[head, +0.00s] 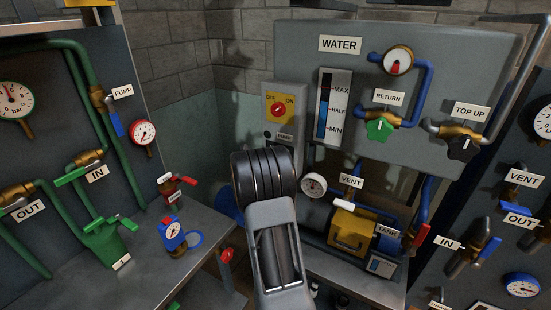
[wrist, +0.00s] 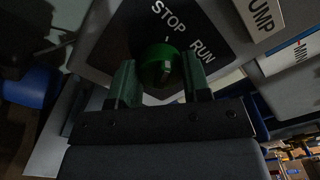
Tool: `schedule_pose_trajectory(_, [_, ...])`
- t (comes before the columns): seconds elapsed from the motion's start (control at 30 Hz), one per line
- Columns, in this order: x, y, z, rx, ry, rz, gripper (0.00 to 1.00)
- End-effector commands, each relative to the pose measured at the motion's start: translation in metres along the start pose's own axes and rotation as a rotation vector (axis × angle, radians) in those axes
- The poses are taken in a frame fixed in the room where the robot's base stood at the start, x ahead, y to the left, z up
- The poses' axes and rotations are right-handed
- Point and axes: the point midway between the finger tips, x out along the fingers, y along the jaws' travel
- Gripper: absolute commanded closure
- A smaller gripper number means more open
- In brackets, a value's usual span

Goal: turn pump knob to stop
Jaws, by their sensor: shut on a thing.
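In the wrist view, the green pump knob (wrist: 157,66) sits on a dark plate (wrist: 195,22) lettered STOP and RUN. My gripper (wrist: 160,76) has one finger on each side of the knob and is shut on it. A short pale line shows above the knob, between the two words; I cannot tell for sure which word the knob points to. In the head view, the grey pump box (head: 299,98) stands behind my arm, with a red OFF/ON switch (head: 279,109) on yellow. My arm hides the knob and the fingers there.
The grey WATER panel (head: 300,45) with a level gauge (head: 333,108) is right of the box. A yellow tank unit (head: 350,232) stands low to the right. A metal bench (head: 130,285) with valves and a blue gauge (head: 172,233) is at left.

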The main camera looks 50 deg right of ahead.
Motion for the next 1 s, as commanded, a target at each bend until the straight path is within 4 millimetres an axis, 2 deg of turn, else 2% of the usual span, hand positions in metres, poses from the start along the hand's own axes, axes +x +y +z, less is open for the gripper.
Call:
schedule_pose_trajectory(0.7, [-0.0006, 0.0011, 0.0003, -0.064, -0.002, 0.002, 0.80])
schedule_pose_trajectory(0.73, [-0.0006, 0.0011, 0.0003, -0.064, -0.002, 0.002, 0.53])
schedule_pose_trajectory(0.97, [0.0002, 0.0003, -0.0004, -0.062, 0.000, 0.001, 0.31])
schedule_pose_trajectory(1.0, [0.0003, 0.0002, -0.0005, -0.062, 0.000, 0.000, 0.31])
